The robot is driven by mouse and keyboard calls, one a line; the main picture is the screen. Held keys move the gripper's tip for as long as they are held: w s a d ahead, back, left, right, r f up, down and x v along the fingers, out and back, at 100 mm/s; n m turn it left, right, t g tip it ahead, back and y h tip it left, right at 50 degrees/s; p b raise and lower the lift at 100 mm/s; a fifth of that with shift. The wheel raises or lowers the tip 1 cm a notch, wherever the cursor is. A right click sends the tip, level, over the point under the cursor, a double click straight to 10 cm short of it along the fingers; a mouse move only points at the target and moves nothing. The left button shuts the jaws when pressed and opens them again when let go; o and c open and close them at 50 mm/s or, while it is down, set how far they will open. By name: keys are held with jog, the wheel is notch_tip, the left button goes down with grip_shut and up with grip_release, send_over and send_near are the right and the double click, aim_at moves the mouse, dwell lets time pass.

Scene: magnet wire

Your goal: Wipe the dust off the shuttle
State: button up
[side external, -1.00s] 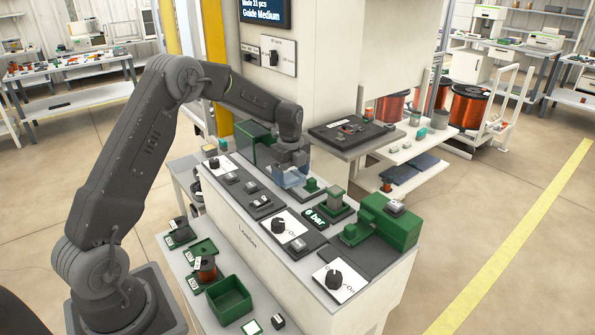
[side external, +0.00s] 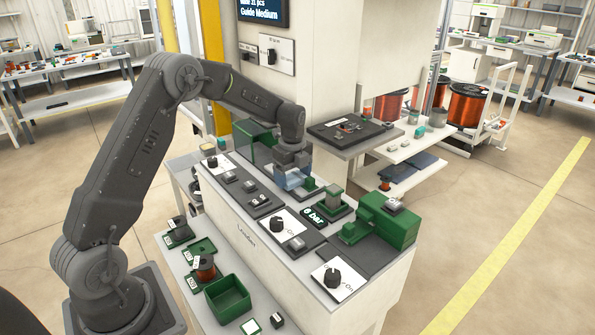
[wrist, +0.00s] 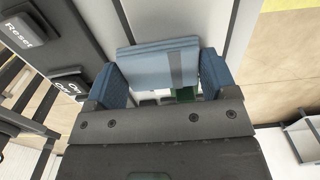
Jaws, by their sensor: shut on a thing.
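My gripper (side external: 293,180) is shut on a folded light blue cloth (wrist: 158,65), which hangs between its two dark blue fingers in the wrist view. In the side external view the blue around the fingers is low over the back of the machine top. A small green part (side external: 310,186) stands just right of the fingers. A sliver of green (wrist: 186,93) shows below the cloth in the wrist view. I cannot tell which green part is the shuttle, nor whether the cloth touches it. No dust can be made out at this size.
A green block with a grey post (side external: 333,199) and a larger green housing (side external: 392,222) stand to the right. Black knobs (side external: 277,224) rise along the machine top. A dark tray shelf (side external: 345,131) lies behind my gripper. A green bin (side external: 228,297) sits at the front.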

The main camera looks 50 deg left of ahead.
jog(key=shift+w, duration=2.1)
jog(key=shift+w+r, duration=0.15)
jog(key=shift+r, duration=0.1)
notch_tip(320, 180, up, 8)
jog(key=shift+f, duration=0.2)
